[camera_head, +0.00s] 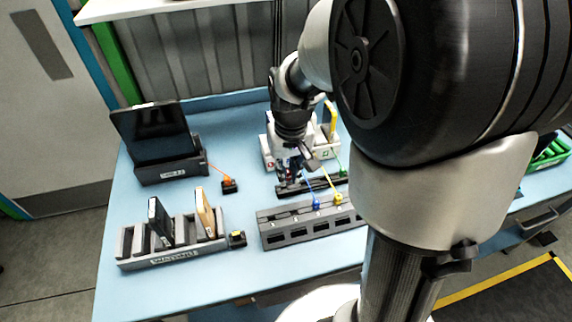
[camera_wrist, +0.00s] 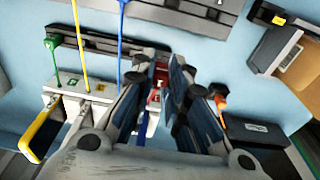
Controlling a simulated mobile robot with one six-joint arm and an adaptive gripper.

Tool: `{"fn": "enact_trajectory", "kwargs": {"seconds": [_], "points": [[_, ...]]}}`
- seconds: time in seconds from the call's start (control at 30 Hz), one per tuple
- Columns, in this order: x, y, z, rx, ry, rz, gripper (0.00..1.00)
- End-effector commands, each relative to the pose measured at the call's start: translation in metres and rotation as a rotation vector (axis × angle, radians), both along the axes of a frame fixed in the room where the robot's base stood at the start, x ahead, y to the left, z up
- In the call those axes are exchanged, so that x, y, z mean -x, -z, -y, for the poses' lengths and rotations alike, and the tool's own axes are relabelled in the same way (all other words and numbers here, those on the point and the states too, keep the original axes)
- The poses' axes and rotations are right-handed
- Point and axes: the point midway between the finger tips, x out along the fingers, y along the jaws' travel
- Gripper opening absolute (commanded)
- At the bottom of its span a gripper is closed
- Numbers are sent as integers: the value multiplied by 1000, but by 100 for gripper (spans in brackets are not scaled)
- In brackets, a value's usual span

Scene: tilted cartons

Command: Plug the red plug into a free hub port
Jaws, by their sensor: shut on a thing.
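My gripper (camera_head: 290,178) is over the back middle of the table, in front of the white devices. In the wrist view its fingers (camera_wrist: 160,82) are shut on the red plug (camera_wrist: 159,76), which shows as a small red patch, mostly hidden by them. In the head view I cannot make out the red plug. The grey hub (camera_head: 290,238) lies nearer the front. A blue plug (camera_head: 316,204) and a yellow plug (camera_head: 339,199) stand in its back row. The held plug is apart from the hub.
A dark strip (camera_head: 295,190) with a green plug (camera_head: 343,173) lies behind the hub. White devices (camera_wrist: 75,108) stand at the back. An orange plug (camera_head: 227,181), a black dock (camera_head: 170,170) and a slotted rack (camera_head: 160,258) are at the left. Cables cross between devices and hub.

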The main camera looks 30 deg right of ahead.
Motion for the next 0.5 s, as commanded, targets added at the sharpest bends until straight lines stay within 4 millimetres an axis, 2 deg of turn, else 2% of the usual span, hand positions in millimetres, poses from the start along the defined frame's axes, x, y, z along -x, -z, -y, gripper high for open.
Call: {"fn": "enact_trajectory", "kwargs": {"seconds": [0.5], "points": [[31,0,-6,0,0,0,0]]}}
